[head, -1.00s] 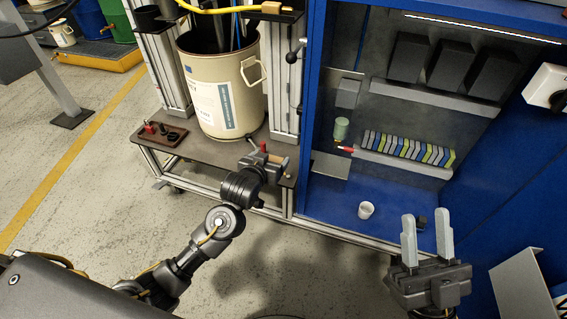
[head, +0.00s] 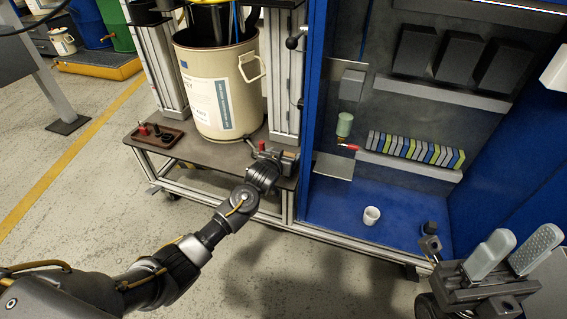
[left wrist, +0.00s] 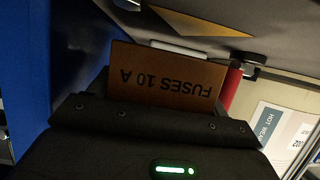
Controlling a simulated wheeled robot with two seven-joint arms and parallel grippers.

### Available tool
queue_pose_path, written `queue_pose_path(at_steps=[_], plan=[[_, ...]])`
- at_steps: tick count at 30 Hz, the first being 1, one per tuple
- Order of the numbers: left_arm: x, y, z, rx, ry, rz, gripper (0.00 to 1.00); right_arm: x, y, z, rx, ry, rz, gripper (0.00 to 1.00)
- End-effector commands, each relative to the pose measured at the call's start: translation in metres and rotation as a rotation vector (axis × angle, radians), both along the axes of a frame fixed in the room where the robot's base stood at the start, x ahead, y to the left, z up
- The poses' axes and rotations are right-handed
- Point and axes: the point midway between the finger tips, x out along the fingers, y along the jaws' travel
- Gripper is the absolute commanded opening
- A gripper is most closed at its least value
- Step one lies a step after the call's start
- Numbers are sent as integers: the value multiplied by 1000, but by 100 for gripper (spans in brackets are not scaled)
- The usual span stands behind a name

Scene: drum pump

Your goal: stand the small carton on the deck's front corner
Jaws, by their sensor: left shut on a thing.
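The small carton (left wrist: 168,76) is brown, and the left wrist view shows "FUSES 10 A" upside down on it. My left gripper (head: 277,156) is shut on it, at the right front corner of the dark deck (head: 215,154). In the head view the carton (head: 290,157) is mostly hidden behind the gripper; I cannot tell whether it touches the deck. My right gripper (head: 515,254) is open and empty at the lower right, its two pale fingers apart.
A cream drum (head: 215,90) stands on the deck behind my left gripper. A red-topped part (head: 262,146) is close beside that gripper. A tray (head: 158,138) sits at the deck's left. A white cup (head: 371,215) stands in the blue cabinet.

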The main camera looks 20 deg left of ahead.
Motion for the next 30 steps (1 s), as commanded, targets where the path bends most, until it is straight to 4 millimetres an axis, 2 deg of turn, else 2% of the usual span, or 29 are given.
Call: queue_pose_path(at_steps=[1,3,17,18,20,30], plan=[[-1,1,-14,2,2,0,52,1,1,-4,0,-18,-1,40],[-1,0,-20,3,1,-1,52,2,1,-2,-1,-30,-1,40],[-1,0,-23,1,2,0,52,3,2,2,-2,-34,-2,40],[-1,0,-24,1,2,0,78,3,2,2,-3,-36,-2,40],[-1,0,-24,1,2,0,86,2,2,2,-3,-36,-2,40],[-1,1,-19,2,0,-1,86,2,2,3,-3,-35,-1,40]])
